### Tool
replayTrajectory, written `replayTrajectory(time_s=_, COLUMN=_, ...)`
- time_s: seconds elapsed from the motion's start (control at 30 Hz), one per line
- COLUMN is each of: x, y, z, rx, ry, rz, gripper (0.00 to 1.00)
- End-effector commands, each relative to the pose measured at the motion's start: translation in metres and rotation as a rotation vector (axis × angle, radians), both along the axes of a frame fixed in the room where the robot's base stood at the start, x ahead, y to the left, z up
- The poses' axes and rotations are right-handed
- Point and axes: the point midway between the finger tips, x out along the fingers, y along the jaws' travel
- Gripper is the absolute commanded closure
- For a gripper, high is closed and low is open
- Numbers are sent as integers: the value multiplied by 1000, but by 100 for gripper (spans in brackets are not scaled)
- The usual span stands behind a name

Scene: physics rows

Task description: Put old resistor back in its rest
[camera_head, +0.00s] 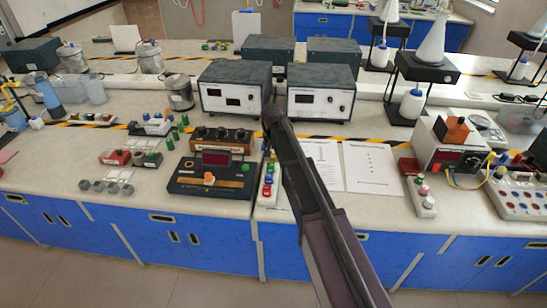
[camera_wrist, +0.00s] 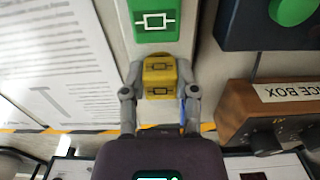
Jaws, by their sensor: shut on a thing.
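My gripper (camera_wrist: 160,95) is shut on a yellow block (camera_wrist: 159,70) with dark resistor symbols, one finger on each side. The block is over a pale strip-shaped rest (camera_wrist: 116,12). I cannot tell whether it touches the rest. A green block (camera_wrist: 155,20) with a white resistor symbol sits on the same rest, just beyond the yellow one. In the head view the rest (camera_head: 262,203) lies left of my arm, with several small coloured pieces in a row. My fingertips and the yellow block cannot be made out there.
The brown resistance box (camera_wrist: 245,108) stands close on the right in the wrist view; a dark instrument (camera_head: 195,190) with a red display is beside the rest. Printed sheets (camera_head: 372,165) lie flat to the right. Two metered power units (camera_head: 232,95) stand behind.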

Motion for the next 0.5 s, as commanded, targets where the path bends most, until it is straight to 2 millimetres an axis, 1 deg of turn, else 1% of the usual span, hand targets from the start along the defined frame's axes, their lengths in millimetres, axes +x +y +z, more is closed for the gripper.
replayTrajectory(time_s=0.1, x=0, y=0, z=0, rx=0, ry=0, rz=0, gripper=100)
replayTrajectory(time_s=0.13, x=0, y=0, z=0, rx=0, ry=0, rz=0, gripper=56)
replayTrajectory(time_s=0.23, x=0, y=0, z=0, rx=0, ry=0, rz=0, gripper=26)
replayTrajectory(time_s=0.27, x=0, y=0, z=0, rx=0, ry=0, rz=0, gripper=21)
replayTrajectory(time_s=0.5, x=0, y=0, z=0, rx=0, ry=0, rz=0, gripper=21)
